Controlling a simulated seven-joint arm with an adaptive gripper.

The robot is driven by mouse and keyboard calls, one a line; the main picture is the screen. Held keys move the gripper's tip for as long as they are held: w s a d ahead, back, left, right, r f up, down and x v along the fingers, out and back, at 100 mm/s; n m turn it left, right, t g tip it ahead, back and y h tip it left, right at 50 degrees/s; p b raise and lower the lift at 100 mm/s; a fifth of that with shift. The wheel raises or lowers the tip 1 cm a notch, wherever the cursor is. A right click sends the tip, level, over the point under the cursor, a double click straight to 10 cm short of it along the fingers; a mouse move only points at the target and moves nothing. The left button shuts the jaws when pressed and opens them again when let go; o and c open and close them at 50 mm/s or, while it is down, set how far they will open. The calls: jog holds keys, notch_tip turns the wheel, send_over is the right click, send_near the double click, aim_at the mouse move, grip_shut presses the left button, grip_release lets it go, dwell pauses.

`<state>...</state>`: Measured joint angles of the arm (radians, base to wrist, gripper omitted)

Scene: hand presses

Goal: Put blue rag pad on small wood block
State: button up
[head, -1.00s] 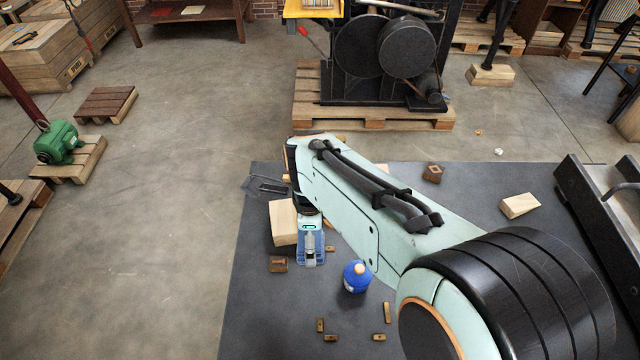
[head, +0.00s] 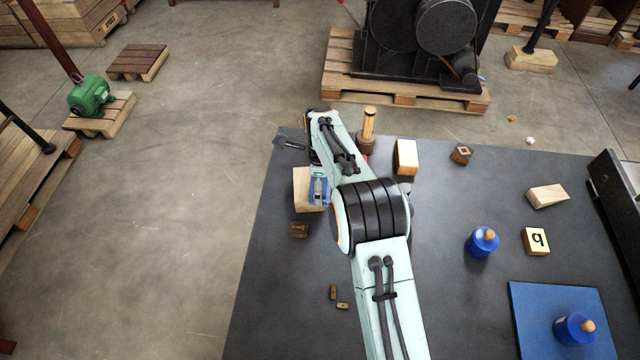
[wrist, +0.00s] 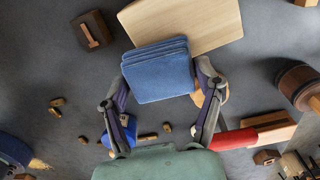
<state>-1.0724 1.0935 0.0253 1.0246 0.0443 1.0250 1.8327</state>
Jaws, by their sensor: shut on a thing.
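The blue rag pad (wrist: 157,72) is a folded, layered cloth. My gripper (wrist: 161,84) is shut on it, with a finger at each side. The pad (head: 319,191) also shows in the head view below my wrist. A pale wood block (wrist: 190,22) lies just beyond the pad in the wrist view, and the pad's far edge overlaps the block's near edge there. In the head view the block (head: 302,190) is at the pad's left, partly covered by it. I cannot tell whether the pad touches the block or is above it.
A small dark block (head: 298,230) lies near the pale block. Several brass-coloured pieces (head: 333,292) lie nearer me. Other blocks (head: 406,157), a lettered block (head: 535,241) and blue knobbed weights (head: 482,241) are at the right. The grey mat (head: 270,290) is clear at front left.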

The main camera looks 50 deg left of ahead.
jog(key=o, duration=1.1)
jog(key=shift+f, duration=0.15)
notch_tip(320, 180, up, 12)
jog(key=shift+r, duration=0.2)
